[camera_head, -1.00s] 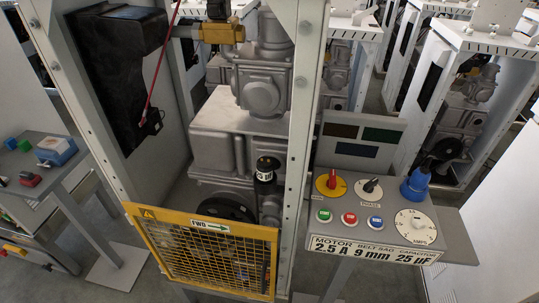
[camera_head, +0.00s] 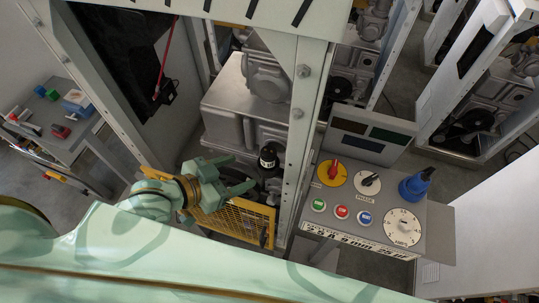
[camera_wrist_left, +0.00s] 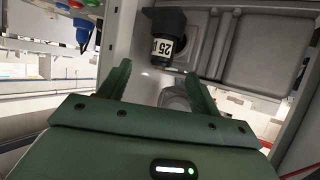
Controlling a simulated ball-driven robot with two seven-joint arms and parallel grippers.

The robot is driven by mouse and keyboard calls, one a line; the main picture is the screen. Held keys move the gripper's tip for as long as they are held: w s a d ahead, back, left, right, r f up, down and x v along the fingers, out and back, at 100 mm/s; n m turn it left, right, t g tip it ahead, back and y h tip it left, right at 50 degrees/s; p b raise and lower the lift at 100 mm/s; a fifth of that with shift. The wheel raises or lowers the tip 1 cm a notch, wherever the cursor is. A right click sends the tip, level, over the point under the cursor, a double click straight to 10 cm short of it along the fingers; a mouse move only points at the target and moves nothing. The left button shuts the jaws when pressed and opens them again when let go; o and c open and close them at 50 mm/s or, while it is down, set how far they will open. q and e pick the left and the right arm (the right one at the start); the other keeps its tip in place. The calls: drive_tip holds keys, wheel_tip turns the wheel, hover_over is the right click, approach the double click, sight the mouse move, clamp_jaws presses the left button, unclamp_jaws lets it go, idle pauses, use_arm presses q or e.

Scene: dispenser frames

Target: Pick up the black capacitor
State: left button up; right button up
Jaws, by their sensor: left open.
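The black capacitor (camera_head: 268,157) is a small dark cylinder with a white label band, mounted upright at the grey motor inside the white frame. In the left wrist view the capacitor (camera_wrist_left: 166,28) shows at top centre, its band reading 25. My left gripper (camera_head: 242,172) is green, open and empty, just left of the capacitor, with its fingers pointing toward it. In the left wrist view the open fingers (camera_wrist_left: 158,72) are below the capacitor and apart from it. My right gripper is in neither view.
A yellow mesh guard (camera_head: 240,221) crosses the frame's front below my gripper. A white frame post (camera_head: 299,130) stands right of the capacitor. A grey control panel (camera_head: 432,225) with knobs, buttons and a blue plug (camera_head: 415,185) is farther right.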

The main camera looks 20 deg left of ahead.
sight(262, 160)
use_arm(q)
drive_tip(key=x, duration=0.6)
drive_tip(key=shift+w+d, duration=0.1)
drive_tip(key=shift+w, duration=0.05)
drive_tip(key=x, duration=0.5)
drive_tip(key=shift+w+a, duration=0.25)
drive_tip(key=shift+w, duration=0.15)
drive_tip(key=shift+s+a+r, duration=0.1)
drive_tip(key=shift+s, duration=0.05)
drive_tip(key=shift+c, duration=0.6)
drive_tip(key=c, duration=1)
